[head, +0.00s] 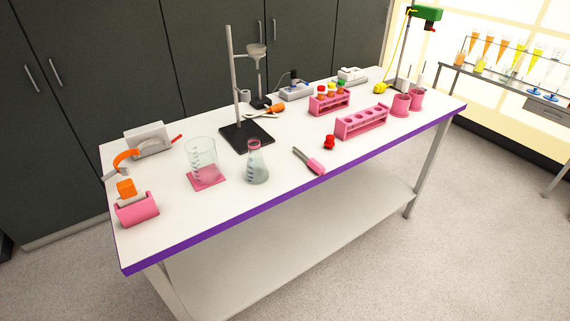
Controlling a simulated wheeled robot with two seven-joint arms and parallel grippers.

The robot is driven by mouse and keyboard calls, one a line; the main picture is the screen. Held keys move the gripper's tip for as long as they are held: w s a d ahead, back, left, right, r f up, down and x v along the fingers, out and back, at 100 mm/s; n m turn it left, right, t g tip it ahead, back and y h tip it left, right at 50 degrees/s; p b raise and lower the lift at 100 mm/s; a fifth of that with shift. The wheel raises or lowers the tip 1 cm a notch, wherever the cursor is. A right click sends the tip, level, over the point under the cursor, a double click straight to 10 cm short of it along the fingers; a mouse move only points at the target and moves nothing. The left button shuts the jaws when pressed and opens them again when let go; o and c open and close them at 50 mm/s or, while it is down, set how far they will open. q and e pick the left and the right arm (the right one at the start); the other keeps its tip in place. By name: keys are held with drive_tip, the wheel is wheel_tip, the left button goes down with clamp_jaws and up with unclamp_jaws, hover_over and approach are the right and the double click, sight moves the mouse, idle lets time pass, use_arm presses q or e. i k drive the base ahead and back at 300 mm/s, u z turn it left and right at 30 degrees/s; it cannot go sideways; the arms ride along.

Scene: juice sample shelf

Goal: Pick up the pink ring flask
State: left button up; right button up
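The pink ring flask (257,163) is a clear conical flask with a pink ring around its neck. It stands upright on the white bench (232,208) near the front edge, left of the middle. It is just right of a large glass beaker (202,160) on a pink mat, with a gap between them. Neither of my grippers shows in the head view, and nothing is holding the flask.
A ring stand (247,136) on a black base is behind the flask. A pink-handled tool (311,162) lies to its right. Pink racks (362,122) and pink cups (401,106) stand further right. Bare bench lies in front of the flask.

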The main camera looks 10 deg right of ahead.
sight(256, 172)
drive_tip(key=z, duration=1.9)
drive_tip(key=i, duration=1.3)
drive_tip(key=u, duration=3.2)
